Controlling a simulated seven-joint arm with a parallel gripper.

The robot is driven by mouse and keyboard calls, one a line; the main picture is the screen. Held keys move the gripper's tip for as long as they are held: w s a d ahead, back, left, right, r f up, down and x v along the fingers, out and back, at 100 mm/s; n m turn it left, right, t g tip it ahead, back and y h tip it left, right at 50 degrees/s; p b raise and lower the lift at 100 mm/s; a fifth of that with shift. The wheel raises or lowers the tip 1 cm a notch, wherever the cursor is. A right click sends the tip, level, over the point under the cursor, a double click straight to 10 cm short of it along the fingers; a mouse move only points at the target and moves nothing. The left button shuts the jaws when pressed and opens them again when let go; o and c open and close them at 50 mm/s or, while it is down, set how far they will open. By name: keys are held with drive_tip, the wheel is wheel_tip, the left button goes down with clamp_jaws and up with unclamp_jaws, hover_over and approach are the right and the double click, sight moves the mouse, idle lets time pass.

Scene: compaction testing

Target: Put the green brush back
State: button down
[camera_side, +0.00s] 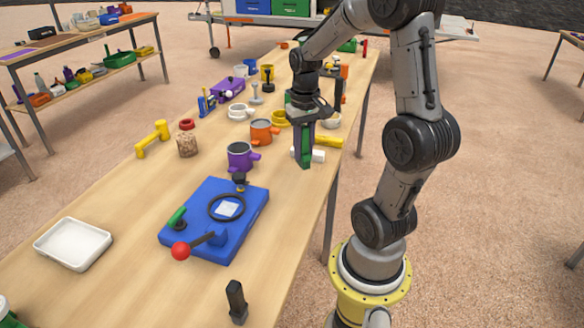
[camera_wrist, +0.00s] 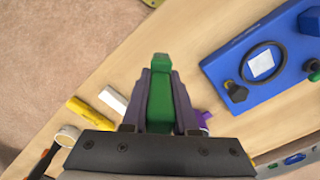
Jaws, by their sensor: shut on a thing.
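My gripper (camera_side: 304,148) is shut on the green brush (camera_side: 306,157) over the right part of the wooden table. The brush hangs roughly upright between the fingers, its lower end near the tabletop; I cannot tell if it touches. In the wrist view the green brush (camera_wrist: 160,100) sits between the two dark fingers of my gripper (camera_wrist: 159,100), its tip pointing up the picture. The upper part of the brush is hidden by the gripper.
A white bar (camera_side: 318,156) and a yellow bar (camera_side: 328,142) lie close beside the gripper. A purple cup (camera_side: 240,156), an orange cup (camera_side: 262,132) and a blue plate device (camera_side: 247,222) stand left. A white tray (camera_side: 73,243) lies front left, with bare table around it.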

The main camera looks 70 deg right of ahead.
drive_tip(key=w+d+f, duration=0.1)
drive_tip(key=f, duration=0.1)
drive_tip(key=w+d+f, duration=0.1)
drive_tip(key=f, duration=0.1)
drive_tip(key=w+d+f, duration=0.2)
drive_tip(key=shift+w, duration=0.1)
drive_tip(key=shift+w+d+f, duration=0.1)
drive_tip(key=shift+w+f, duration=0.05)
drive_tip(key=shift+f, duration=1.6)
drive_tip(key=shift+f, duration=0.1)
drive_tip(key=c, duration=0.7)
unclamp_jaws()
